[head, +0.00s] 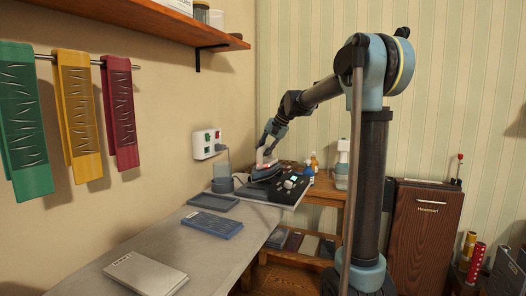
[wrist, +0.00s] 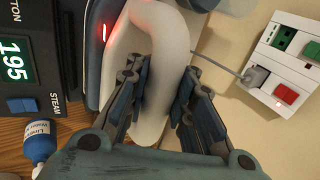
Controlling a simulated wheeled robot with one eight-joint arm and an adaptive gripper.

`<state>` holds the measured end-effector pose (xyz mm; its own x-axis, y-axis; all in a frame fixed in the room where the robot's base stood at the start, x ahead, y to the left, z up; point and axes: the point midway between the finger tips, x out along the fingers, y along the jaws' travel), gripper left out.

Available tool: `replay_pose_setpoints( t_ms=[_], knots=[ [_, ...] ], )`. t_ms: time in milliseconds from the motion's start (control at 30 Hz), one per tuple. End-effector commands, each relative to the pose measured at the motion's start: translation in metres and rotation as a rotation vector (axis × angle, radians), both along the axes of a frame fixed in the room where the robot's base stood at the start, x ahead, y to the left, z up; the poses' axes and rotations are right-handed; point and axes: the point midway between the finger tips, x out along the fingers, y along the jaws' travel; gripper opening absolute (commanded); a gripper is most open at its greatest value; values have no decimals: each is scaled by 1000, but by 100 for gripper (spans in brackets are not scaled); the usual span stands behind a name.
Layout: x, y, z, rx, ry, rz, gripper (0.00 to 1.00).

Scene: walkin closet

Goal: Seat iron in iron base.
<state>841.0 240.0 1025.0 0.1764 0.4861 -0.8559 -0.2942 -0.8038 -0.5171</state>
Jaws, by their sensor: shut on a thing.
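The iron (head: 264,174), with a pale rounded handle, is at the far end of the counter at or just above the dark iron base (head: 291,187). In the head view I cannot tell whether it touches the base. My gripper (head: 267,151) comes down on it from above. In the wrist view my gripper (wrist: 165,100) has its fingers on both sides of the pale handle (wrist: 152,62) and is shut on it. A red light glows on the iron's dark body. The base's panel (wrist: 20,65) shows a green 195 and a STEAM label. The iron's underside is hidden.
A dark tray (head: 212,204), a blue folded item (head: 212,224) and a pale one (head: 145,274) lie on the counter.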

Motion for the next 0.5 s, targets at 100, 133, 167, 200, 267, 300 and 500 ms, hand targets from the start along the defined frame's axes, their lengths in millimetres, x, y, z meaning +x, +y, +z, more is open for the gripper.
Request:
replay_pose_setpoints(
  t_ms=[100, 133, 167, 200, 267, 300, 500],
  knots=[
    [0, 0, -6, 1, 0, 0, 0],
    [0, 0, -8, 1, 0, 0, 0],
    [0, 0, -10, 1, 0, 0, 0],
    [0, 0, -12, 1, 0, 0, 0],
    [0, 0, -15, 1, 0, 0, 0],
    [0, 0, -17, 1, 0, 0, 0],
    [0, 0, -24, 1, 0, 0, 0]
  ],
)
